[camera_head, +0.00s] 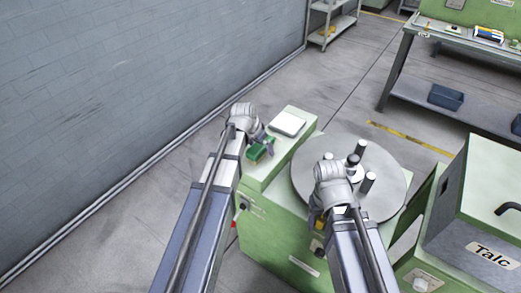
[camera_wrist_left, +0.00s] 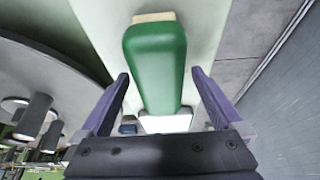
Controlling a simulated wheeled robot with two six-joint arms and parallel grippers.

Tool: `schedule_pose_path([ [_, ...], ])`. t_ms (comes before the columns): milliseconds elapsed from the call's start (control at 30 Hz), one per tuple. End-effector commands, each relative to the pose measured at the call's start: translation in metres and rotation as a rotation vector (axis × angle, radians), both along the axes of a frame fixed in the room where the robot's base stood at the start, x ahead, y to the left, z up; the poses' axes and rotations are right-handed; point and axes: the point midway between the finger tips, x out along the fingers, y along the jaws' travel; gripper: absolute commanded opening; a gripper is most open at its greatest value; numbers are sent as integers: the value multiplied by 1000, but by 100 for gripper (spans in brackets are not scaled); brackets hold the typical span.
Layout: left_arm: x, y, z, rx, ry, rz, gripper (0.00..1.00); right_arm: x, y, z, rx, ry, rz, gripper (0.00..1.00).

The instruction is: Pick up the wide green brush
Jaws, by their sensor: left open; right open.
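The wide green brush (camera_head: 260,151) lies on the pale green top of the machine, near its left edge. In the left wrist view the brush (camera_wrist_left: 157,65) has a rounded green body with a pale tan end at the top of the picture. My left gripper (camera_head: 265,143) is at the brush, its jaws open. In the left wrist view the two fingers of the left gripper (camera_wrist_left: 161,95) stand apart, one either side of the brush's line, with gaps on both sides. My right gripper (camera_head: 318,208) is by the front edge of the round plate; its fingertips are hard to make out.
A white square pad (camera_head: 288,123) sits beyond the brush on the machine top. A round grey plate (camera_head: 390,190) with upright dark posts is to the right. A green box labelled Talc (camera_head: 489,205) stands further right. A grey wall (camera_head: 130,90) is on the left.

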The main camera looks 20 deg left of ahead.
Motion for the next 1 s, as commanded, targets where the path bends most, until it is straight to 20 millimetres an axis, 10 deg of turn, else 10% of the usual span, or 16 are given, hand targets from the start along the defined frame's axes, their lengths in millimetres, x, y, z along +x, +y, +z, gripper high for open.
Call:
schedule_pose_path([
  [200, 0, 0, 0, 0, 0, 0, 98, 0, 0, 0, 0, 0, 0, 71],
  [1000, 0, 0, 0, 0, 0, 0, 8, 0, 0, 0, 0, 0, 0, 71],
])
